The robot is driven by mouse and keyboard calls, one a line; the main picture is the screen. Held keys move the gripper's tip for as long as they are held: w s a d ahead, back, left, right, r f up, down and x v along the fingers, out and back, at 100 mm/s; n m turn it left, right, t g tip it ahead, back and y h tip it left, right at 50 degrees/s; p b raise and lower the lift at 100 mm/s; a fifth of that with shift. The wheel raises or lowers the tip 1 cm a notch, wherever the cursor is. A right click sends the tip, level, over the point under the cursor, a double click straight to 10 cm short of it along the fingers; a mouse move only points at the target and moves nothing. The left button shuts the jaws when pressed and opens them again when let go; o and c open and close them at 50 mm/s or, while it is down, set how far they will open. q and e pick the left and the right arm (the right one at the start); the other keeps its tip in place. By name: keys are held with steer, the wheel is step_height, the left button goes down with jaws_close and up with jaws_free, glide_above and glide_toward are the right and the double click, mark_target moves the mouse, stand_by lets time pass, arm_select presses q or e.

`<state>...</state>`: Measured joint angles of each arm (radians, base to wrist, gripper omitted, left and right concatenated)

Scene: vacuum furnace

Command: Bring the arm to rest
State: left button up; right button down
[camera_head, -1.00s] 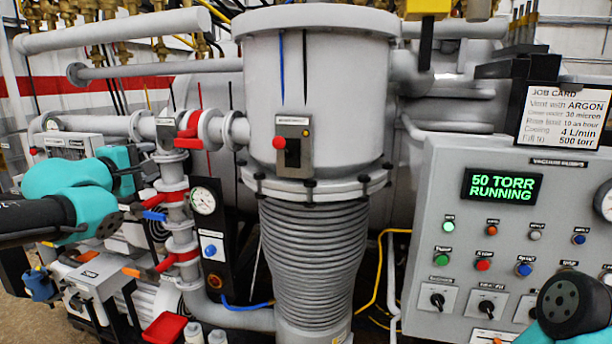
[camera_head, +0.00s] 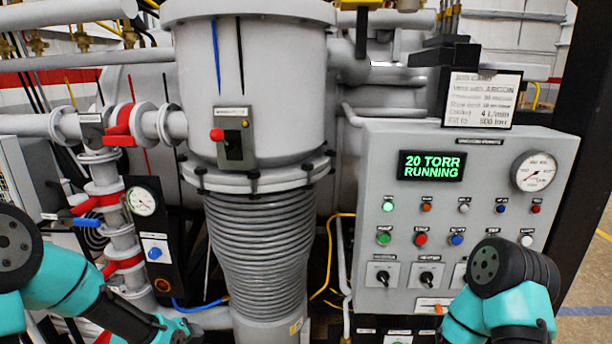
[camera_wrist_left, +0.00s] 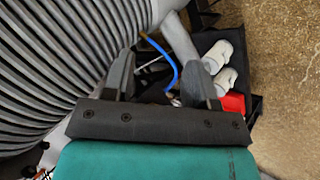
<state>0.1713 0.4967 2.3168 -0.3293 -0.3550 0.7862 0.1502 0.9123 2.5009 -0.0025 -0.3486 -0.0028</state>
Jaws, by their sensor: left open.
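My left arm, teal and black, comes in at the lower left of the head view, with its wrist (camera_head: 160,326) low in front of the pipework. My left gripper (camera_wrist_left: 160,78) shows in the left wrist view with its two dark fingers apart and nothing between them. Beyond the fingers are a blue hose (camera_wrist_left: 168,68) and a grey pipe. My right arm (camera_head: 505,300) shows at the lower right of the head view, in front of the control panel's lower right corner. Its gripper is out of view.
The grey control panel (camera_head: 460,140) reads 20 TORR RUNNING on its display (camera_head: 431,166). A job card (camera_head: 482,98) stands above it. A grey vessel (camera_head: 265,90) with ribbed bellows (camera_head: 262,250) fills the middle. Red-handled valves (camera_head: 122,125) are at left.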

arm_select(q)
steer(key=s+d+f+m+g, duration=0.3)
steer(key=s+d+f, duration=0.1)
steer(key=s+f, duration=0.5)
steer(key=s+d+f+m+g, duration=0.3)
steer(key=s+d+f+g, duration=0.1)
steer(key=s+f, duration=0.6)
steer(key=shift+s+d+f+m, duration=0.25)
steer(key=shift+s+d+m, duration=0.1)
steer(key=shift+d, duration=0.15)
